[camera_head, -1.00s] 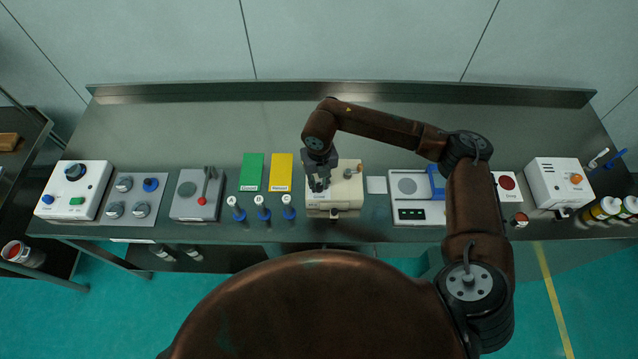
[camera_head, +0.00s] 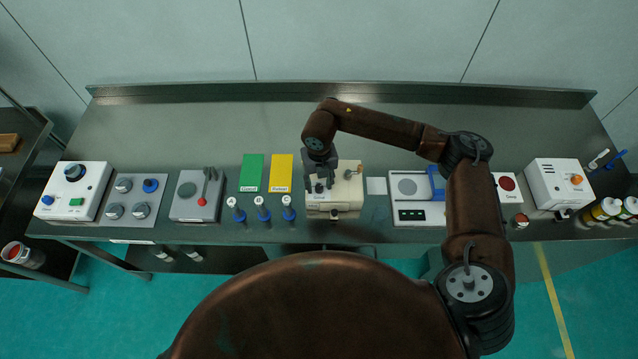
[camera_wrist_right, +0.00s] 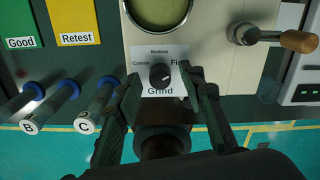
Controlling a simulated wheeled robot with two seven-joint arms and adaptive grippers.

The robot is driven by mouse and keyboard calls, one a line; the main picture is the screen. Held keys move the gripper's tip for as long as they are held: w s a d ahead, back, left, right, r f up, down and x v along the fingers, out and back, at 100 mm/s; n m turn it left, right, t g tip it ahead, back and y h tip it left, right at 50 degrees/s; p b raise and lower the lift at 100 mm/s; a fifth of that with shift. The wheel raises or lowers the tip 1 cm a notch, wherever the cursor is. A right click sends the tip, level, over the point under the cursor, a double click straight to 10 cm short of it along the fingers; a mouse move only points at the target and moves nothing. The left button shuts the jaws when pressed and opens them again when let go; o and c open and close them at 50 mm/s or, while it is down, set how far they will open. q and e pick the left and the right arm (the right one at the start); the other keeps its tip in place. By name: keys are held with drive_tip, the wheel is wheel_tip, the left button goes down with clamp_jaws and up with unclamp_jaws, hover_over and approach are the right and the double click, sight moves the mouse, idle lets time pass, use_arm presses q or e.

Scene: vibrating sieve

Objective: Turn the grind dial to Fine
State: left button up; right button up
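The grind dial (camera_wrist_right: 160,76) is a small black knob on a white label on the front of a cream grinder (camera_head: 347,178). The label reads Coarse at left, Medium at top, and Fine at right, partly covered by a finger. Which way the knob points is hard to tell. My right gripper (camera_head: 319,187) is over the left part of the grinder. In the wrist view its open fingers stand on either side of the dial, apart from it, with nothing between them but the dial beyond. My left gripper is out of view.
The grinder has a round greenish cup (camera_wrist_right: 160,10) above the dial and a side crank (camera_wrist_right: 270,37) at right. A scale (camera_head: 410,188) stands right.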

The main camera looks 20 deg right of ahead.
sight(319, 186)
drive_tip(key=shift+r, duration=0.1)
wheel_tip(319, 186, up, 12)
idle(0.5)
idle(0.5)
